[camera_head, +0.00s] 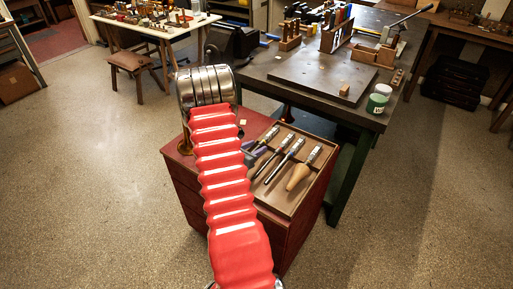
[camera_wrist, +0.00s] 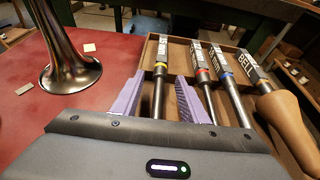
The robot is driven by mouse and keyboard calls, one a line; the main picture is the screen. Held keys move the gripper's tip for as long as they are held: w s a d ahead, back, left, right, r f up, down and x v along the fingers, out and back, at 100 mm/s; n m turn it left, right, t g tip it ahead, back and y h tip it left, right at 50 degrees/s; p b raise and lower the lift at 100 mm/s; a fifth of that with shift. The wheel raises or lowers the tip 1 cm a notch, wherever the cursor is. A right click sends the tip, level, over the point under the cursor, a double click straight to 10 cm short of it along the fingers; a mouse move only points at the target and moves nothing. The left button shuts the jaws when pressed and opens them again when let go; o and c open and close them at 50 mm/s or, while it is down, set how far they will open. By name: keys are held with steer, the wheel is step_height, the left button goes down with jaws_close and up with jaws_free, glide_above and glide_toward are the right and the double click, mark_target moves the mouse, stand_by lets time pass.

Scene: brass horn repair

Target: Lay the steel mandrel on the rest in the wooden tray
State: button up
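The wooden tray (camera_head: 318,178) lies on the red cabinet and also shows in the wrist view (camera_wrist: 235,58). Several labelled tools lie side by side in it. In the wrist view three are slim dark steel mandrels, with a yellow-banded one (camera_wrist: 159,82), a red-banded one (camera_wrist: 203,78) and a blue-banded one (camera_wrist: 228,82). A tapered wooden one marked BELL (camera_wrist: 285,118) lies at the right. My gripper (camera_wrist: 161,80) is open, its purple fingers on either side of the yellow-banded mandrel with gaps showing. The rest under the mandrels is not clearly visible.
A flared metal horn bell (camera_wrist: 68,68) stands on the red cabinet top (camera_wrist: 25,125), left of my fingers. Small pale blocks lie near it. The dark workbench (camera_head: 320,75) with a green-and-white jar (camera_head: 378,100) is behind.

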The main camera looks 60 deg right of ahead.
steer(key=v, duration=1.2)
steer(key=shift+a+r, duration=0.15)
steer(key=shift+a, duration=0.2)
stand_by(0.5)
steer(key=s+a+m+g, duration=0.1)
steer(key=s, duration=0.1)
steer(key=s+a+f+m+g+y, duration=0.1)
steer(key=s, duration=0.1)
steer(key=s+a+f+m+y, duration=0.1)
steer(key=s+m, duration=0.1)
steer(key=shift+a+g, duration=0.15)
steer(key=shift+g, duration=0.25)
steer(key=s+a+m+y, duration=0.1)
steer(key=s+a+r+m+g, duration=0.1)
steer(key=a+m, duration=0.1)
steer(key=shift+r+y, duration=0.1)
steer(key=shift+y, duration=0.3)
steer(key=w+a+r+m+t+y, duration=0.2)
steer(key=a+r, duration=0.6)
steer(key=a, duration=0.5)
steer(key=w+a+r+m+t+y, duration=0.2)
steer(key=a+r+m+t+y, duration=0.2)
steer(key=a+r, duration=0.4)
steer(key=w+a+r+m+t+y, duration=0.2)
steer(key=a+r+t, duration=0.3)
steer(key=a, duration=1.5)
step_height(320, 180, up, 4)
steer(key=shift+r+m+t+y, duration=0.1)
steer(key=shift+m+t+y, duration=0.2)
steer(key=shift+m+y, duration=0.45)
